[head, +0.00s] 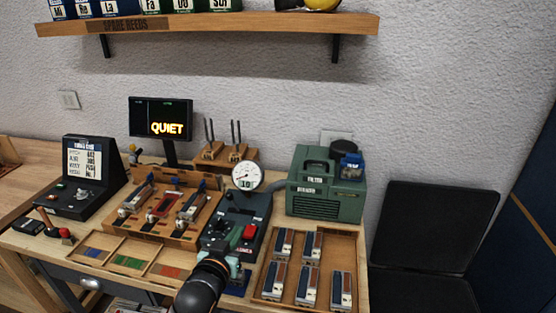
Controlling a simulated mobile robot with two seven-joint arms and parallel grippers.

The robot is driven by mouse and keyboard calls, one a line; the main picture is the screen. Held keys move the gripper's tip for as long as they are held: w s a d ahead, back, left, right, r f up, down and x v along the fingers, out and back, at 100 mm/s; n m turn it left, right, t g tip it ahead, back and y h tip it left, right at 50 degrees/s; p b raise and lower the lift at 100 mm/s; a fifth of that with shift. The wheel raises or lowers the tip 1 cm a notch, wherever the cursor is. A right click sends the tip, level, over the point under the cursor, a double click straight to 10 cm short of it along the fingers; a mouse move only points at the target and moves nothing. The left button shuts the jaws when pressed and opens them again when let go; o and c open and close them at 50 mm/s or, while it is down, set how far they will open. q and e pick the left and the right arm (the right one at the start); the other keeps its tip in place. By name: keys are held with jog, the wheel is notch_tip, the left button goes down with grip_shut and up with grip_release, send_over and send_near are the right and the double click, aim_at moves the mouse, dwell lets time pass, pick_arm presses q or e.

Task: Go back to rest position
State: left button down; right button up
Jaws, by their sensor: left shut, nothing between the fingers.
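My left arm comes in at the bottom centre of the head view, and my left gripper (236,266) is at the front edge of the bench (378,256). It is shut and empty, just in front of the dark test stand with the round dial gauge (246,176). The black wrist hides part of the bench edge, and the fingertips are small and hard to make out. My right gripper is not in view.
A wooden tray (263,290) with several reed blocks lies right of my gripper. A wooden jig (182,227) and a tray with coloured sections (147,268) lie left. Behind stand a green box (328,206) and a screen reading QUIET (160,118). A black chair (437,226) stands right.

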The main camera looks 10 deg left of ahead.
pick_arm(q)
jog(key=s+f+m+g+h, duration=0.1)
jog(key=s+f+g, duration=0.4)
jog(key=s+f, duration=1.8)
jog(key=s+d, duration=0.1)
jog(key=s, duration=0.3)
jog(key=shift+f+g+h, duration=0.2)
jog(key=shift+g+h, duration=0.1)
jog(key=shift+g, duration=0.1)
jog(key=shift+s, duration=0.1)
